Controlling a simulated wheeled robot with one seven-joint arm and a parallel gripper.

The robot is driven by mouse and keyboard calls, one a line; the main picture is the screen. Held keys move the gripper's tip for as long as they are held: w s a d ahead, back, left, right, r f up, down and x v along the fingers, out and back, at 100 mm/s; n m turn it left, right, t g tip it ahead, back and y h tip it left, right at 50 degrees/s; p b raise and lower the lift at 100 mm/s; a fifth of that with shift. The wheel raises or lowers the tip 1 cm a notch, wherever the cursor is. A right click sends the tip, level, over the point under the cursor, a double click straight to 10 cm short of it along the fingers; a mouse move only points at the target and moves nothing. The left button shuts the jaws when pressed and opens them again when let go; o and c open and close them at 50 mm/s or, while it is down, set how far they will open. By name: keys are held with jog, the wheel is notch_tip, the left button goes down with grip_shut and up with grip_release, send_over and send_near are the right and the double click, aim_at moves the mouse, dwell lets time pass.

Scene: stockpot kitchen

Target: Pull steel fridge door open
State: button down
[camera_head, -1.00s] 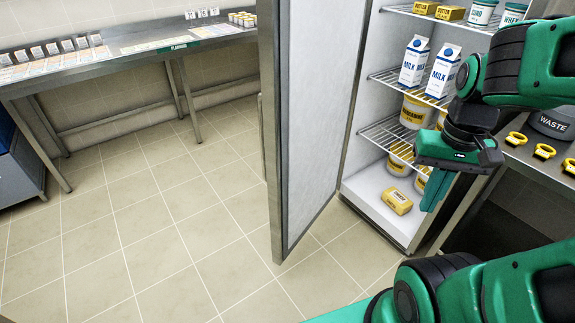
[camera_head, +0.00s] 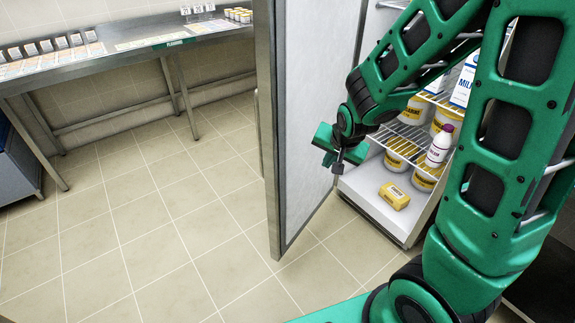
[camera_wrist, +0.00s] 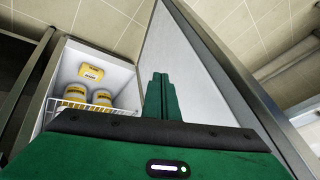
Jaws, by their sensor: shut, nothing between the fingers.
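The steel fridge door (camera_head: 306,120) stands swung open, with its pale inner panel facing the fridge interior. The door also shows in the wrist view (camera_wrist: 215,75). The fridge (camera_head: 400,219) stands open to the right, with its wire shelves partly hidden behind my arm. My gripper (camera_head: 327,145) is beside the inner face of the door, between it and the shelves. In the wrist view its fingers (camera_wrist: 161,85) are together, with nothing between them, and overlap the door's inner panel. I cannot tell whether they touch it. The door's outer handle is mostly hidden.
A yellow pack (camera_head: 394,196) lies on the fridge floor. A white bottle (camera_head: 439,147), tubs and milk cartons stand on the shelves. A steel table (camera_head: 120,56) with cards and jars runs along the back wall. The tiled floor (camera_head: 150,220) left of the door is clear.

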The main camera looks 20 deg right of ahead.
jog(key=w+a+f+t, duration=0.1)
jog(key=w+a+f, duration=0.1)
jog(key=w+a, duration=0.25)
send_near(286, 168)
notch_tip(286, 168, down, 3)
jog(key=d, duration=0.1)
jog(key=shift+w+a+f+m+y, duration=0.1)
jog(key=shift+w+a+m+y, duration=0.05)
jog(key=shift+w, duration=0.4)
jog(key=shift+w+a+m+y, duration=0.15)
jog(key=shift+w, duration=0.35)
